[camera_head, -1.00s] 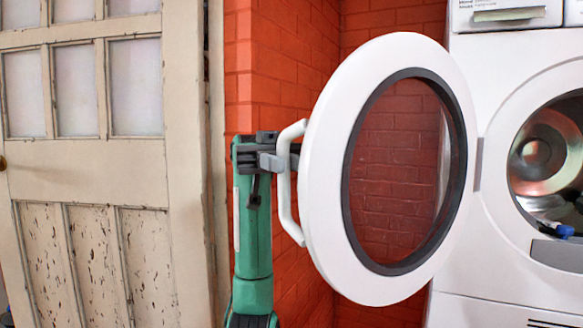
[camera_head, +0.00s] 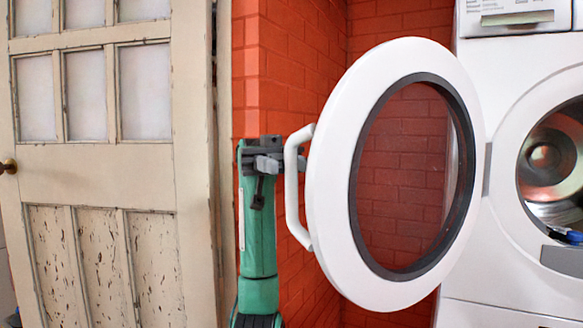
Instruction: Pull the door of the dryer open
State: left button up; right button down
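The white round dryer door (camera_head: 330,190) stands wide open, swung out to the left of the dryer (camera_head: 505,85). Its ring has a dark inner rim around clear glass. A white bar handle (camera_head: 291,195) is on the door's left edge. My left gripper (camera_head: 284,163), on a green arm from below, is at the upper part of this handle. Grey finger parts show on both sides of the bar; whether they press on it is unclear. The drum opening (camera_head: 550,160) is exposed at the right. My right gripper is not in view.
A worn cream panelled door (camera_head: 100,170) with a brass knob (camera_head: 9,167) fills the left. A red brick wall (camera_head: 275,75) stands close behind my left arm. Dark and blue items (camera_head: 565,235) lie at the drum's lower edge.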

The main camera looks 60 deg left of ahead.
pick_arm(q)
jog(key=a, duration=0.2)
jog(key=w+a, duration=0.1)
jog(key=a, duration=0.1)
jog(key=shift+a, duration=0.4)
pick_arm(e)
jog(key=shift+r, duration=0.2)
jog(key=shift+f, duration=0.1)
